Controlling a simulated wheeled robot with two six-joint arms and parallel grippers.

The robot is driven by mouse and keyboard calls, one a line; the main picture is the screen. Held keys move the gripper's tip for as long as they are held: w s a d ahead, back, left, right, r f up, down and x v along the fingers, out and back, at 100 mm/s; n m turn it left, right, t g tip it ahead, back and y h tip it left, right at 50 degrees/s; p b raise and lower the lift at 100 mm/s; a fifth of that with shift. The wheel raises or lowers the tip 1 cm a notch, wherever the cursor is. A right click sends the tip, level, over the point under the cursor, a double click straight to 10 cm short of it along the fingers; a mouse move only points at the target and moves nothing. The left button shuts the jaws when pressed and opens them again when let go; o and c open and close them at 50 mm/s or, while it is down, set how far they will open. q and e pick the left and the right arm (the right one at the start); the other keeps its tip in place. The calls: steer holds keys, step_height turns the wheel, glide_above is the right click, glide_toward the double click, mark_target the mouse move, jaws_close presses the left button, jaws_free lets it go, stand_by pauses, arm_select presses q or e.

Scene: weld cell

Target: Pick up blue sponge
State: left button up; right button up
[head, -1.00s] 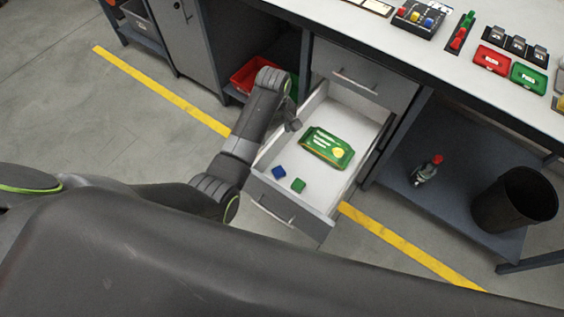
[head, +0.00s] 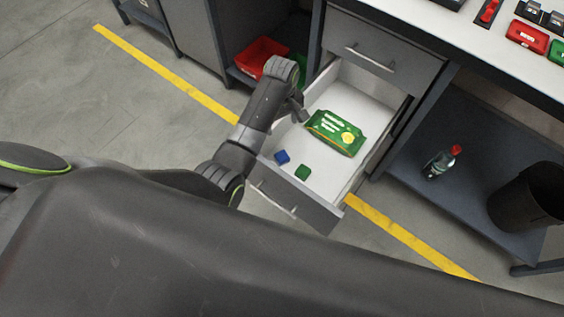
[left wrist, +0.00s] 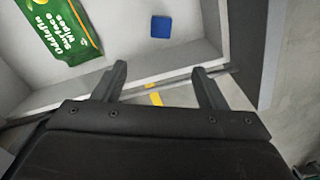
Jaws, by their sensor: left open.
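The blue sponge (head: 282,156) is a small blue block lying in the open drawer (head: 326,213), near its front left corner. It also shows in the left wrist view (left wrist: 161,27), beyond my fingertips. A green sponge-like block (head: 303,172) lies to its right. My left gripper (head: 301,112) is over the drawer's left side, apart from the blue sponge. In the left wrist view its two fingers (left wrist: 157,72) are spread with nothing between them. My right gripper is in neither view.
A green pack of surface wipes (head: 336,133) lies in the drawer behind the small blocks. The drawer's walls stand around them. A shelf to the right holds a bottle (head: 441,162) and a dark bin (head: 527,205). A red bin (head: 262,57) sits at the left.

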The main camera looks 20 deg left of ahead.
arm_select(q)
steer(key=f, duration=0.2)
steer(key=b, duration=0.3)
glide_above(281, 155)
step_height(281, 155, down, 7)
step_height(281, 155, down, 3)
steer(key=shift+w+r, duration=0.1)
steer(key=shift+r, duration=0.1)
steer(key=shift+f+b, duration=1.05)
steer(key=shift+f, duration=1.05)
steer(key=shift+a+f+b, duration=0.1)
steer(key=shift+f+b, duration=0.45)
steer(key=shift+f, duration=0.7)
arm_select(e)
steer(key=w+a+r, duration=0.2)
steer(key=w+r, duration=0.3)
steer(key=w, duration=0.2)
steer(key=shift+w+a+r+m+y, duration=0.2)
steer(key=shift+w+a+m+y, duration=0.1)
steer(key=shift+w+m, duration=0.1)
arm_select(q)
steer(key=c, duration=1.1)
steer(key=shift+r, duration=0.15)
steer(key=shift+c, duration=0.2)
